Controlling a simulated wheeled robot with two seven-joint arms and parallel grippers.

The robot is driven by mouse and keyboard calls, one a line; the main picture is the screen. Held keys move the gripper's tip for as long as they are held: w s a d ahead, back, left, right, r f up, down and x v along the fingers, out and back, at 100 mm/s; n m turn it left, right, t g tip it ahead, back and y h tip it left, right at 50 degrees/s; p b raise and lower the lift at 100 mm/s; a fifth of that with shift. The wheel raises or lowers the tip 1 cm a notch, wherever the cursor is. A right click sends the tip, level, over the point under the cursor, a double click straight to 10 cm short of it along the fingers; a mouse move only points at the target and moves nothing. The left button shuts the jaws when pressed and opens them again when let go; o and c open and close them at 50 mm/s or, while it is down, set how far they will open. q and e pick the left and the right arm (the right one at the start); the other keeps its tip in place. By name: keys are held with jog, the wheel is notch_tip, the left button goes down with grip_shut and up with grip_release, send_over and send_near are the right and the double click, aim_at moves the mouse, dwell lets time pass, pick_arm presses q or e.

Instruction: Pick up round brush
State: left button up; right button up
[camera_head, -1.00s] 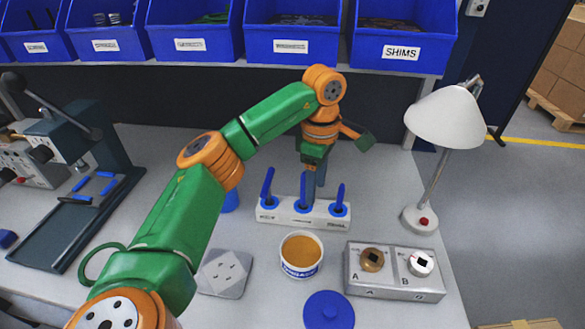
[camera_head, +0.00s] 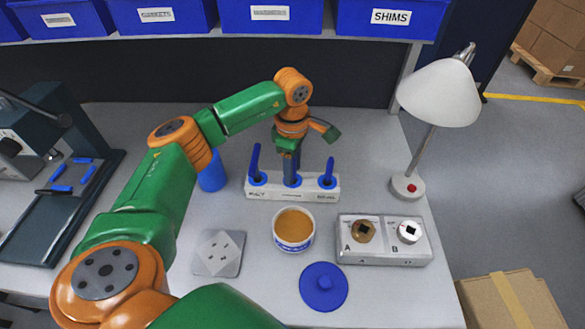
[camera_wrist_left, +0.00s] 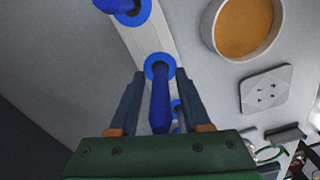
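A white holder (camera_head: 310,190) on the bench has three blue-handled tools standing in blue-ringed holes. Its small labels are hard to read. The middle tool (camera_wrist_left: 160,105), with a plain blue handle, stands upright in the middle hole; its lower end is hidden. My left gripper (camera_head: 291,172) points down over this middle hole. In the left wrist view its two dark fingers (camera_wrist_left: 160,95) are spread on either side of the handle, with a gap on both sides. The left tool (camera_head: 255,163) and right tool (camera_head: 328,172) stand clear beside it.
A tub of orange-brown paste (camera_head: 294,228) stands in front of the holder, with a blue lid (camera_head: 323,287) nearer. A metal box marked A and B (camera_head: 384,252) and a white lamp (camera_head: 438,95) are to the right. A blue cup (camera_head: 212,175) stands left.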

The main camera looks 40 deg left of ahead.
pick_arm(q)
grip_shut()
jog(key=shift+r, duration=0.1)
notch_tip(320, 180, up, 10)
jog(key=shift+f+b, duration=0.1)
jog(key=shift+b, duration=0.5)
